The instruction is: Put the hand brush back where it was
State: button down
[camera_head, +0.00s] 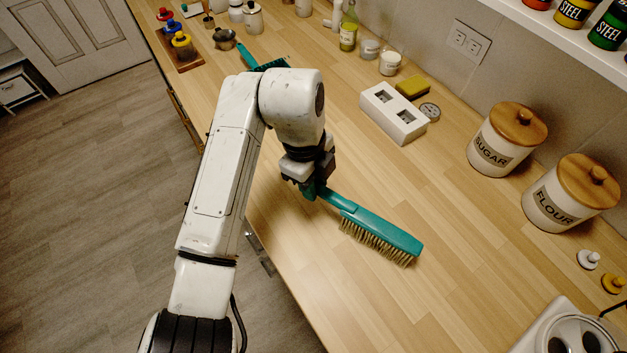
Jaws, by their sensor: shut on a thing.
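The hand brush (382,232) is teal with pale bristles facing down. My gripper (312,187) is shut on the end of its handle, left of the bristle head. The brush points toward the lower right over the wooden counter (440,185). I cannot tell whether the bristles touch the counter. A second teal item (255,58), perhaps a dustpan, lies farther back on the counter, partly hidden behind my arm.
A white block with square openings (392,112), a yellow sponge (412,87) and a small round dial (430,111) sit near the wall. Sugar (492,155) and flour (551,212) canisters stand at the right. A white appliance (540,335) is at lower right. The counter's middle is clear.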

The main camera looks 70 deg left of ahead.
jog(key=shift+f, duration=0.45)
jog(key=shift+f+b, duration=0.3)
jog(key=shift+f, duration=0.35)
jog(key=c, duration=1.1)
grip_release()
jog(key=shift+d, duration=0.1)
jog(key=shift+c, duration=0.2)
jog(key=shift+o, duration=1.3)
jog(key=shift+r, duration=0.1)
jog(key=shift+r, duration=0.1)
notch_tip(320, 180, up, 13)
jog(key=s+a+p, duration=0.1)
jog(key=shift+a, duration=0.25)
